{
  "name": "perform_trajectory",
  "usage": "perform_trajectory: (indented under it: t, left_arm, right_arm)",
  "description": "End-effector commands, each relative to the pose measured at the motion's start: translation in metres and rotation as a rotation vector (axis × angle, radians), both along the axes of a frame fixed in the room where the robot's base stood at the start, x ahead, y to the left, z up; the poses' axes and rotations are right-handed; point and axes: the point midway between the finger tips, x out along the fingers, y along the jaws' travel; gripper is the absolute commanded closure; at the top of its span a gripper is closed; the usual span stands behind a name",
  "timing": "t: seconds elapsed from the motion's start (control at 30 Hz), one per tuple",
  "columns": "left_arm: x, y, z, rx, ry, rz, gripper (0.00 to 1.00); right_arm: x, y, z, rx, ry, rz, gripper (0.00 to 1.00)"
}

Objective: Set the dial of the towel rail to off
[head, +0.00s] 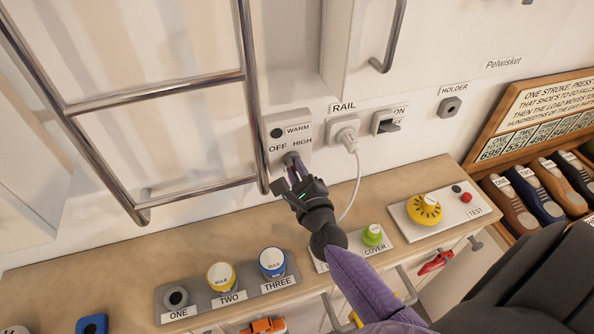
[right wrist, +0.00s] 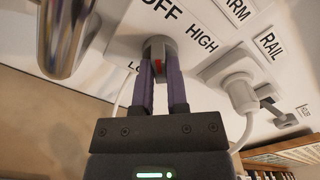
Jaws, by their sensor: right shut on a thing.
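The towel rail (head: 153,90) is a chrome ladder of bars on the wall at the left. Its white control plate (head: 304,133) reads WARM, OFF and HIGH, with a label partly hidden at lower left in the right wrist view. The grey dial (right wrist: 160,47) carries a red mark, and I cannot tell which label it points to. My right gripper (head: 294,172) is shut on the dial, with one purple finger on each side of it in the right wrist view (right wrist: 161,78). My left gripper is not in view.
A plug in the RAIL socket (head: 343,130) trails a white cord just right of my gripper. A wall switch (head: 386,121) is beyond it. The wooden counter (head: 110,268) below bears labelled knobs (head: 221,276), a green knob (head: 373,235) and a yellow dial (head: 424,209).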

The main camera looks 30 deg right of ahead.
Motion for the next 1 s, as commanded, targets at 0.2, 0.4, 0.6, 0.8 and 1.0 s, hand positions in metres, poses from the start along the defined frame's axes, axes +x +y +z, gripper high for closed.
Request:
perform_trajectory:
  t: [0.2,0.4,0.6,0.8,1.0]
  left_arm:
    - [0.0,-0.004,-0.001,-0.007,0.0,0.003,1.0]
    - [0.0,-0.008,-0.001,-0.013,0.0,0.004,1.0]
    - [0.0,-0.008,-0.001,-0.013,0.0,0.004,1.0]
    - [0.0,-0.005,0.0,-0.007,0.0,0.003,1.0]
    - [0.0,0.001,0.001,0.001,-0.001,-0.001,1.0]
  right_arm:
    - [-0.001,0.001,-0.002,0.012,0.002,0.002,1.0]
    - [-0.001,0.001,-0.002,0.012,0.002,0.002,1.0]
    - [0.0,0.0,-0.001,0.011,0.001,0.001,0.47]
    - [0.0,0.0,-0.001,0.009,-0.001,0.0,0.47]
    - [-0.014,0.003,-0.001,0.009,0.002,0.001,0.47]
